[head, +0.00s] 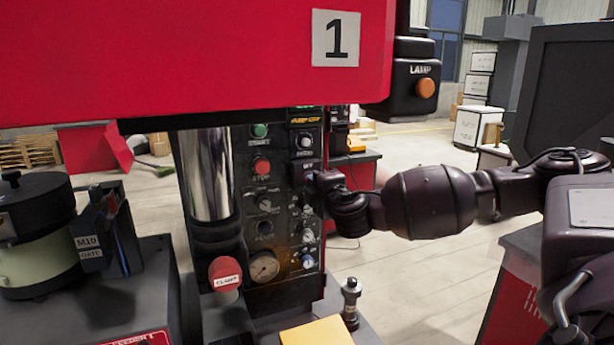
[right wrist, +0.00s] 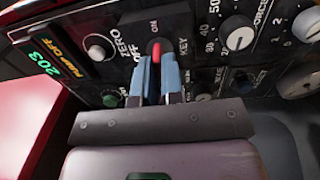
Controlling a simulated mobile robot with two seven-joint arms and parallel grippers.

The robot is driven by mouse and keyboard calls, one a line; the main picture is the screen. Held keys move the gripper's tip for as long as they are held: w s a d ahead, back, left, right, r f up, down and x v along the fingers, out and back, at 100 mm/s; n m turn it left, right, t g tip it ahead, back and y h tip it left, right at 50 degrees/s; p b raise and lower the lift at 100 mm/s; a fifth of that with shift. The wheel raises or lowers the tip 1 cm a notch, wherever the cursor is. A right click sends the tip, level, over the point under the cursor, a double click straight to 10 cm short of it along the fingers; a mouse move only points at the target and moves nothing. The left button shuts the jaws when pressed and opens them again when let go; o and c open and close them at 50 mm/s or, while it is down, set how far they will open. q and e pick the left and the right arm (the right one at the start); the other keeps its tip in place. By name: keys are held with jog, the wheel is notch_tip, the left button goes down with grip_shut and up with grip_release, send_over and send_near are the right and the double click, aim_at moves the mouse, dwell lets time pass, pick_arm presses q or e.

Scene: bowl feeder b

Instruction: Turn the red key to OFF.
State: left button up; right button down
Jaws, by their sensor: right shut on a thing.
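The red key (right wrist: 156,51) sits on the dark control panel in the right wrist view, beside the word KEY. The ON mark lies just above it and the OFF mark to its left. The key looks roughly in line with ON, though the fingers hide part of it. My right gripper (right wrist: 158,72) is shut on the key, one blue finger on each side. In the head view the right gripper (head: 316,184) is at the right edge of the panel (head: 283,215), and I cannot make out the key there. My left gripper is not in view.
Other knobs surround the key, including the ZERO button (right wrist: 98,48) and a dial (right wrist: 238,36). In the head view a red STOP button (head: 261,166), a gauge (head: 264,267) and a red CLAMP knob (head: 225,274) are close by. A large red housing (head: 200,60) overhangs the panel.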

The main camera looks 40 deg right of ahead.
jog(key=n, duration=0.5)
dwell(0.5)
